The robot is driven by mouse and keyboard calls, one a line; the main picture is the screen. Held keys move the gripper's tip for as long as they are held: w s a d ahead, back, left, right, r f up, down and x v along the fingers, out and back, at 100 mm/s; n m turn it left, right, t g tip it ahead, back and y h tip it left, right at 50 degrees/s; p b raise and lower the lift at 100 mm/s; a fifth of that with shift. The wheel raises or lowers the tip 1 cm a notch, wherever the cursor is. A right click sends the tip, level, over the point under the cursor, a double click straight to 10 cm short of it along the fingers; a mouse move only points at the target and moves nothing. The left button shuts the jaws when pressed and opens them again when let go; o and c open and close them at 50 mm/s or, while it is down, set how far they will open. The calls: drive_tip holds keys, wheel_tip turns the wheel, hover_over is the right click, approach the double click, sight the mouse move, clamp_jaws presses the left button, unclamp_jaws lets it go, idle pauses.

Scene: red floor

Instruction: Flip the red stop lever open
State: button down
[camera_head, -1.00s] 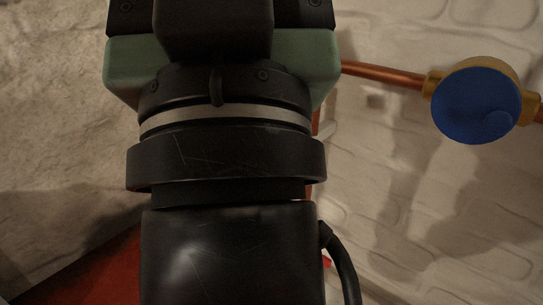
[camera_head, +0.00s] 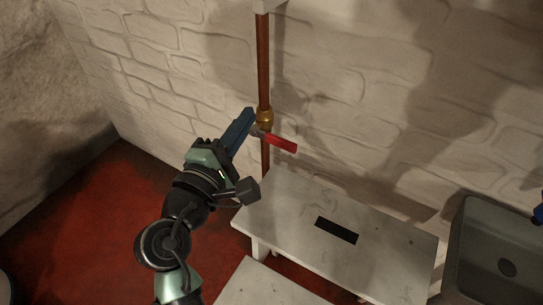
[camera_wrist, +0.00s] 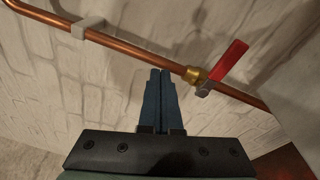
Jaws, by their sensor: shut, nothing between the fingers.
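The red stop lever (camera_head: 281,143) sticks out to the right from a brass valve (camera_head: 265,117) on a vertical copper pipe (camera_head: 263,60), roughly crosswise to the pipe. In the wrist view the lever (camera_wrist: 230,61) points up and right from the brass fitting (camera_wrist: 194,75). My gripper (camera_head: 247,115) has its blue fingers shut and empty, pointing up beside the valve on its left. In the wrist view the fingertips (camera_wrist: 160,73) are left of the valve and lever, with a gap in the picture. I cannot tell whether they touch the pipe.
A white bench (camera_head: 380,235) with a dark slot stands below the lever against the white brick wall (camera_head: 370,90). A lower white surface (camera_head: 270,285) is in front of it. A grey sink (camera_head: 490,270) is at the right. Red floor (camera_head: 75,215) is clear at left.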

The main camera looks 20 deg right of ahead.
sight(272, 139)
drive_tip(key=s+f+n+h+b, duration=0.1)
drive_tip(key=s+f+n, duration=0.1)
drive_tip(key=f+n, duration=0.2)
drive_tip(key=s+f+n+h+b, duration=0.1)
drive_tip(key=s+f+n, duration=0.1)
drive_tip(key=f+n, duration=0.2)
drive_tip(key=s+a+f+n+h, duration=0.1)
drive_tip(key=s+f+n, duration=0.1)
drive_tip(key=f+n, duration=0.2)
wheel_tip(272, 139, down, 2)
drive_tip(key=shift+f+h+b, duration=0.2)
drive_tip(key=shift+h+b, duration=0.1)
drive_tip(key=shift+b, duration=0.1)
drive_tip(key=shift+s+a+f+n, duration=0.2)
drive_tip(key=shift+s+n, duration=0.1)
drive_tip(key=shift+n, duration=0.2)
drive_tip(key=b+x, duration=0.4)
drive_tip(key=x, duration=0.6)
drive_tip(key=shift+r, duration=0.15)
drive_tip(key=shift+r+p, duration=0.15)
drive_tip(key=shift+p, duration=0.2)
drive_tip(key=shift+d+r+n+p, duration=0.1)
drive_tip(key=shift+n+p, duration=0.3)
drive_tip(key=shift+p, duration=0.15)
